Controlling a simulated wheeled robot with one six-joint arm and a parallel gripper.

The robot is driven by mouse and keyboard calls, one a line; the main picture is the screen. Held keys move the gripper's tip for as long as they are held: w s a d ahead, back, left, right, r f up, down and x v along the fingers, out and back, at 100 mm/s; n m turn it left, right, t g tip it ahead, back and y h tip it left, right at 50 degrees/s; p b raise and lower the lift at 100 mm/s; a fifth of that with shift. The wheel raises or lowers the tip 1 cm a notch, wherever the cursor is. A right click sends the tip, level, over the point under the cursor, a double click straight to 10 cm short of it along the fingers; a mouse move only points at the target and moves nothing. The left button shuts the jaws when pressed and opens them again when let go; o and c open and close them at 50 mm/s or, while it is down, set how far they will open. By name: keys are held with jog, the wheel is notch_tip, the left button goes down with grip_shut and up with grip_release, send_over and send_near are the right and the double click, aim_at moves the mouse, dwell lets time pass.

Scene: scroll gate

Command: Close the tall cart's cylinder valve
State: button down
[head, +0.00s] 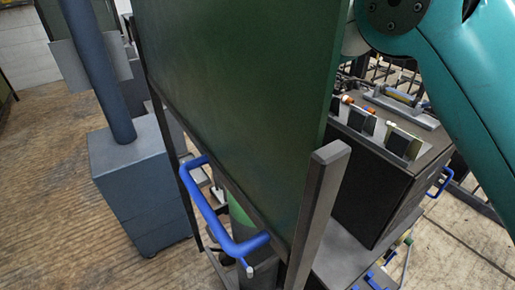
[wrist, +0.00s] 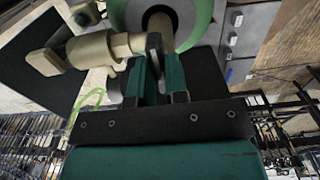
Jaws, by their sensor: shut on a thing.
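In the wrist view my gripper (wrist: 157,70) is shut on a thin dark grey piece (wrist: 154,42), which looks like the cylinder valve's handle. The fingers hide much of it. The brass-coloured valve body (wrist: 95,50) lies just left of the fingertips, with a blocky outlet end further left. Behind it is the rounded top of a green cylinder (wrist: 198,28). In the head view part of a green cylinder (head: 240,212) shows low behind the cart's blue handle (head: 208,205). A tall dark green panel (head: 235,90) hides the valve and my gripper there.
In the head view a grey post (head: 316,210) stands at the panel's near edge. A black cabinet (head: 375,185) with small items on top stands at right, and a blue-grey box (head: 140,180) at left. Wooden floor is open at far left. Wire racks (wrist: 285,125) border the wrist view.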

jog(key=shift+w+r, duration=0.1)
dwell(0.3)
jog(key=c, duration=1.1)
grip_release()
notch_tip(320, 180, up, 17)
jog(key=b, duration=0.2)
jog(key=shift+r+b, duration=0.15)
jog(key=shift+b, duration=0.25)
